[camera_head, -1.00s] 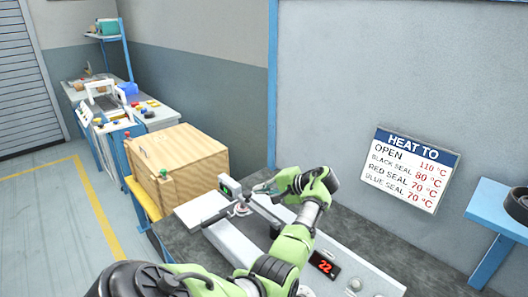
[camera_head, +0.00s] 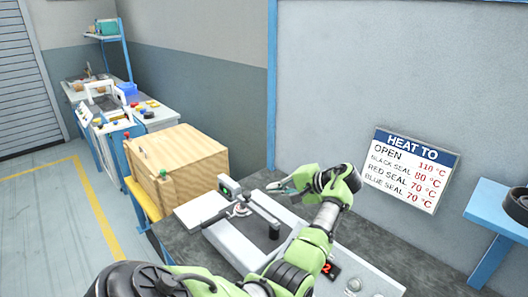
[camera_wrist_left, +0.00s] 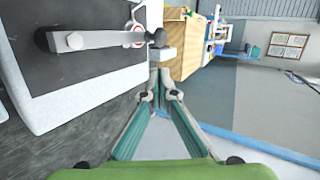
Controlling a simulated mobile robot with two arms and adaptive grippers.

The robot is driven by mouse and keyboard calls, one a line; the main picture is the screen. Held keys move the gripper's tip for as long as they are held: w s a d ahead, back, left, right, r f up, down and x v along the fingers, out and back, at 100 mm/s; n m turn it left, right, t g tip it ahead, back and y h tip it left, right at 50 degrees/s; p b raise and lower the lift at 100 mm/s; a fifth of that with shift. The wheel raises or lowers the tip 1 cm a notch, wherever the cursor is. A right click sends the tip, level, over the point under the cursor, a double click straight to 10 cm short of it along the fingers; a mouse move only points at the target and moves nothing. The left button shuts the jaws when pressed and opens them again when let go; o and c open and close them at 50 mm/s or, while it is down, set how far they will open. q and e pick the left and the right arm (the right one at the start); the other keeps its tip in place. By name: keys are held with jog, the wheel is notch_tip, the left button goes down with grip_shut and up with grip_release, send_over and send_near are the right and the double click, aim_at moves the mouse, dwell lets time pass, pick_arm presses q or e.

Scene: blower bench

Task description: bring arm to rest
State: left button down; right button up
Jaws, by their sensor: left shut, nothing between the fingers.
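My left gripper (camera_head: 277,187) is at the end of the green and black arm, above the far edge of the bench. Its fingers point left and are shut and empty; they also show shut in the left wrist view (camera_wrist_left: 160,92). The gripper is apart from the white machine (camera_head: 222,230) on the bench, just beyond its lever bar (camera_head: 262,214). The machine and its bar also show at the upper left of the left wrist view (camera_wrist_left: 95,40). My right gripper is not in view.
A wooden crate (camera_head: 185,165) stands left of the machine. A wall with a heating sign (camera_head: 410,170) rises behind the bench. A blue shelf (camera_head: 490,207) with a dark round item (camera_head: 517,204) is at the right. Another workbench (camera_head: 150,116) stands farther back left.

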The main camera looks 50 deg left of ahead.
pick_arm(q)
jog(key=v, duration=0.5)
